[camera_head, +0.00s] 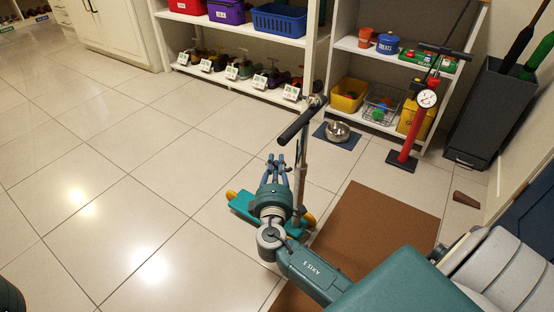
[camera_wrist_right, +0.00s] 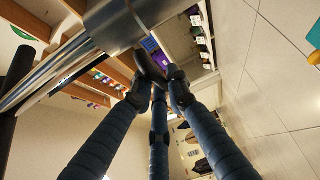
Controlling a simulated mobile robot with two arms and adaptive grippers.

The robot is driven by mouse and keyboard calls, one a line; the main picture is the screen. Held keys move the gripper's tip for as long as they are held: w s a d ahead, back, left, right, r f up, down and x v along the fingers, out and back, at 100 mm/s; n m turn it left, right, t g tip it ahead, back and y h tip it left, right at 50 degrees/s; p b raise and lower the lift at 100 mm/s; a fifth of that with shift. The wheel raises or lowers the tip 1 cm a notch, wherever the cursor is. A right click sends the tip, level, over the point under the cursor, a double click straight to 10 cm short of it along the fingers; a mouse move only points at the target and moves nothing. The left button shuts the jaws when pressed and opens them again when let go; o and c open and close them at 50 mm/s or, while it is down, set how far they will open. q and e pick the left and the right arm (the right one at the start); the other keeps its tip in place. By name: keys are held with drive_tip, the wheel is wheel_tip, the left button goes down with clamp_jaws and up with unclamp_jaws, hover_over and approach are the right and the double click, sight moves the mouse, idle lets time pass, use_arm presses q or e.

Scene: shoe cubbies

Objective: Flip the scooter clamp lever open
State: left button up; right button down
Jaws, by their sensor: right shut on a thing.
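The scooter (camera_head: 303,160) stands upright on the tiled floor, with a teal deck, orange-yellow wheels, a silver stem and a dark handlebar. My right gripper (camera_head: 276,165) is beside the stem, below the handlebar, with its blue fingers pointing away from me. In the right wrist view, the silver stem and clamp collar (camera_wrist_right: 115,25) are at the upper left. The dark clamp lever (camera_wrist_right: 151,66) sticks out beside the collar. The right gripper (camera_wrist_right: 158,88) is shut on it, and the fingertips hide part of it. My left gripper is not in view.
A brown mat (camera_head: 385,215) lies right of the scooter. Behind are white cubbies (camera_head: 240,90) with shoes and bins, a steel bowl (camera_head: 338,131), a red floor pump (camera_head: 410,135) and a dark umbrella bin (camera_head: 485,110). The tiled floor at left is clear.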

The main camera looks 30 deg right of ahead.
drive_tip(key=shift+s+a+n+t+y, duration=0.1)
drive_tip(key=shift+a+n+t+y, duration=0.1)
drive_tip(key=shift+n+t+y, duration=0.3)
drive_tip(key=c, duration=1.7)
unclamp_jaws()
drive_tip(key=shift+o, duration=0.2)
drive_tip(key=shift+s, duration=0.1)
drive_tip(key=v, duration=1.2)
drive_tip(key=shift+r, duration=0.1)
